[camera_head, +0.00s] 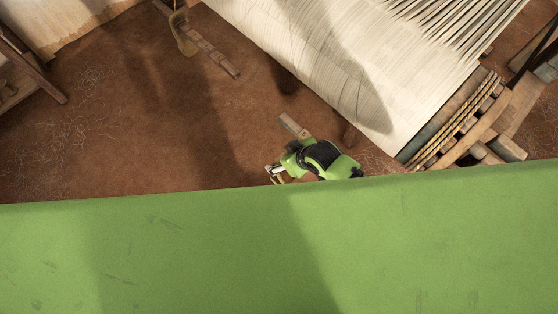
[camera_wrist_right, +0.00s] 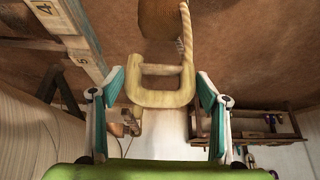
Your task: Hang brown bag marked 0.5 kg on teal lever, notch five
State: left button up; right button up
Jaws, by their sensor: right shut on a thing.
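In the right wrist view, my right gripper (camera_wrist_right: 160,88) is shut on the pale yellow wooden hook (camera_wrist_right: 160,98) of a bag. A twisted cord runs up along the hook, and the brown bag (camera_wrist_right: 160,18) shows only in part at the top edge. Its weight mark is not visible. In the head view, my right gripper (camera_head: 276,173) is just below and left of a short visible piece of lever (camera_head: 294,126). Teal colour on it cannot be made out. My left gripper is not in view.
The loom's pale warp sheet (camera_head: 325,55) fills the upper right. Another lever (camera_head: 215,57) with a tan hanging item (camera_head: 183,35) is at the upper left. A wooden shelf (camera_wrist_right: 250,125) shows at right in the wrist view. Brown floor (camera_head: 110,130) is open at left.

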jog(key=shift+w+d+f+b, duration=0.1)
jog(key=shift+w+d+b, duration=1.2)
jog(key=shift+d, duration=0.4)
jog(key=shift+w+d+f+b, duration=0.15)
jog(key=shift+w+d+b, duration=0.95)
jog(key=shift+w+d, duration=0.4)
jog(key=shift+w+d+f+b, duration=0.1)
jog(key=shift+w+d+b, duration=1.1)
jog(key=shift+d, duration=0.65)
jog(key=shift+f+b, duration=0.55)
jog(key=shift+f, duration=0.5)
jog(key=shift+f, duration=0.25)
jog(key=o, duration=2.2)
jog(key=shift+s+f, duration=0.1)
jog(key=shift+f, duration=0.05)
jog(key=shift+c, duration=0.2)
